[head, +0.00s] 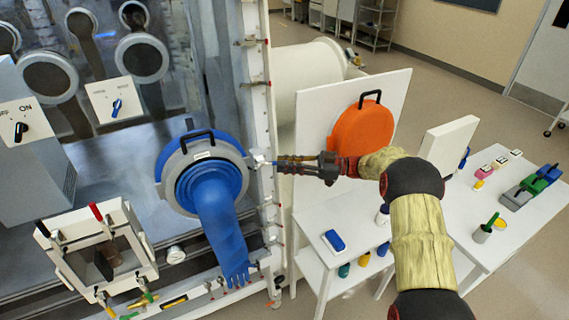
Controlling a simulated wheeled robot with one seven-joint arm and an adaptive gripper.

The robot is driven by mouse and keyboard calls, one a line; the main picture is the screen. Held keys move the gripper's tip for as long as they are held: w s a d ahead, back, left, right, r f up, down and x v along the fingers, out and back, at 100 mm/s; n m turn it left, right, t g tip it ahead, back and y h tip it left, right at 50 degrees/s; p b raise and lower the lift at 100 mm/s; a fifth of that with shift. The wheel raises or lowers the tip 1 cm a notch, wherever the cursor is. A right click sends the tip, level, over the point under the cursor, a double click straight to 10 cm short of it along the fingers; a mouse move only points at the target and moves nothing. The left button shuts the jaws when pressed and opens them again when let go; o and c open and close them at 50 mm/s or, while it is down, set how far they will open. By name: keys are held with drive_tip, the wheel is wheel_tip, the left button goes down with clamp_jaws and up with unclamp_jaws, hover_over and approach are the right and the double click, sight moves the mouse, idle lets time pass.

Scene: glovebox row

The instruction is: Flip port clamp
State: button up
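The glove port (205,150) is a round blue and grey ring with a black handle on the glovebox front. A blue glove (220,225) hangs down from it. A small pale metal clamp piece (258,160) sticks out at the ring's right side. My gripper (278,162) comes in from the right, with its dark fingers pointing left at the clamp piece. The fingertips are very close to it; I cannot tell whether they touch it. The fingers lie close together and are small in view, so their opening is unclear.
An orange round cover (362,130) with a black handle is on a white panel (312,110) behind my gripper. A white cart (350,245) holds a blue item and several cups. A small framed door (98,252) with red and black levers is at lower left.

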drive_tip(key=d, duration=1.1)
drive_tip(key=shift+s+d+f, duration=0.25)
drive_tip(key=shift+s+f, duration=0.1)
drive_tip(key=shift+s, duration=0.1)
drive_tip(key=shift+c, duration=0.5)
